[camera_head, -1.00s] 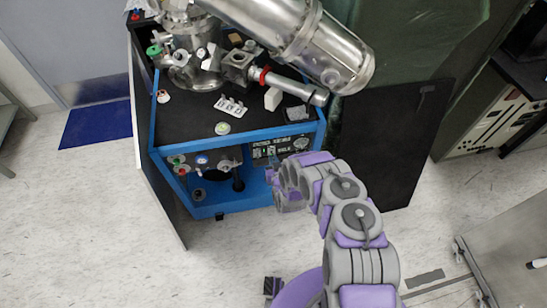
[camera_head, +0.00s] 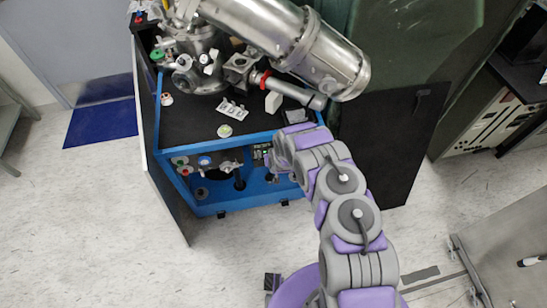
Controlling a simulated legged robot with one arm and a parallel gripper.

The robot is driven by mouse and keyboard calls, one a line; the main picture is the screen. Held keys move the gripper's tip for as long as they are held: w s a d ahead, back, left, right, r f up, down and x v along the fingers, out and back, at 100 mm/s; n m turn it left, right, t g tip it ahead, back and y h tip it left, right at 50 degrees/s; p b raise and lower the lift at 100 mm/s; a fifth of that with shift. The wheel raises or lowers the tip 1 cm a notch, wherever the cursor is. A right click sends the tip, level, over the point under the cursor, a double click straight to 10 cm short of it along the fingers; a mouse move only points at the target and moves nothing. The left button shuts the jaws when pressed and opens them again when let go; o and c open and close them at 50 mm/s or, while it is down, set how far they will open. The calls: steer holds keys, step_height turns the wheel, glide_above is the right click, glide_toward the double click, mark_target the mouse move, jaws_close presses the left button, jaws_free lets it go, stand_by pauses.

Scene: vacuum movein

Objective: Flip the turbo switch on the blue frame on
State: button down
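The blue frame (camera_head: 213,203) is a low blue cabinet frame with a black top, left of the middle. A small dark control panel (camera_head: 261,152) with light markings is set in its front face. Only the left part of this panel shows, as my arm covers the rest. I cannot make out the turbo switch. My gripper (camera_head: 272,165) is at the far end of my grey and purple arm, at or in front of the panel. Its fingers are too small and hidden to tell whether they are open or touching anything.
Shiny metal vacuum chambers and a thick tube (camera_head: 290,45) stand over the black top (camera_head: 190,120). Valves and gauges (camera_head: 205,162) fill the front's left side. A panel door stands open at the left, and a black board (camera_head: 385,150) stands at the right. The floor in front is clear.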

steer(key=shift+w+a+r, duration=0.1)
steer(key=shift+w, duration=0.05)
steer(key=c, duration=1.2)
jaws_free()
steer(key=p+v, duration=0.3)
steer(key=v, duration=1.4)
